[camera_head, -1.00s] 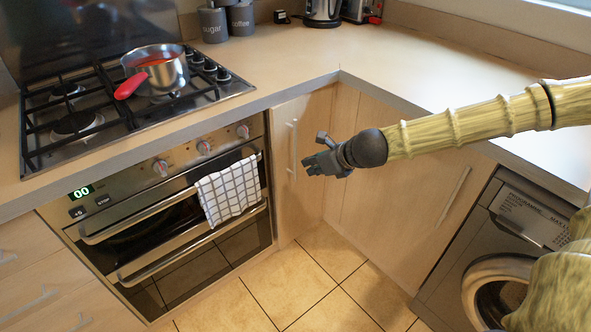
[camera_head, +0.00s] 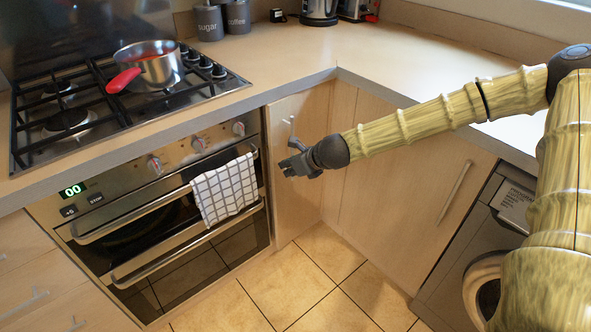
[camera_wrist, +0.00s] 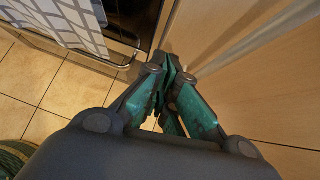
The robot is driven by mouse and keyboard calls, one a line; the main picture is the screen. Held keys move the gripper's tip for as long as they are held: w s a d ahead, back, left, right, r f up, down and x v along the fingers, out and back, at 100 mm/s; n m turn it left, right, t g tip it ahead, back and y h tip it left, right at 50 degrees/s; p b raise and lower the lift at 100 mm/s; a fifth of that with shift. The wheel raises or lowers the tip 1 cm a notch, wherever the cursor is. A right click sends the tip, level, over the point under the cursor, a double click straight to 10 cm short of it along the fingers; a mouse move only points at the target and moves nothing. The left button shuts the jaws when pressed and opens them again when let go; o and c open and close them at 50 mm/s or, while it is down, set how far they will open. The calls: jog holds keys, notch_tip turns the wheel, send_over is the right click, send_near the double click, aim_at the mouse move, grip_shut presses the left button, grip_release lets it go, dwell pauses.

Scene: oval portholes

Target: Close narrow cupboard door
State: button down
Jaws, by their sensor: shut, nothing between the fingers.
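The narrow cupboard door (camera_head: 298,210) is a pale wood panel between the oven and the inner corner. It looks flush or nearly flush with the oven front; I cannot tell whether a small gap is left. The fingers are together and empty. I cannot tell whether they touch the door.
The oven (camera_head: 150,220), with a checked towel (camera_head: 224,190) on its handle, stands left of the door. A wider cupboard door (camera_head: 400,190) and washing machine (camera_head: 480,260) are to the right. The worktop (camera_head: 390,60) overhangs. The tiled floor (camera_head: 310,280) is clear.

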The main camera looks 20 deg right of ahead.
aim_at(271, 157)
jog(key=shift+w+a, duration=0.35)
jog(key=shift+w, duration=0.25)
jog(key=shift+w+a, duration=0.35)
jog(key=shift+w, duration=0.25)
jog(key=shift+m, duration=0.3)
jog(key=w+a, duration=0.1)
jog(key=w+a+b, duration=0.1)
jog(key=w, duration=0.1)
jog(key=shift+w+f, duration=0.1)
jog(key=shift+w, duration=0.1)
jog(key=shift+w+r+h, duration=0.15)
jog(key=shift+r+h, duration=0.15)
jog(key=shift+a, duration=0.1)
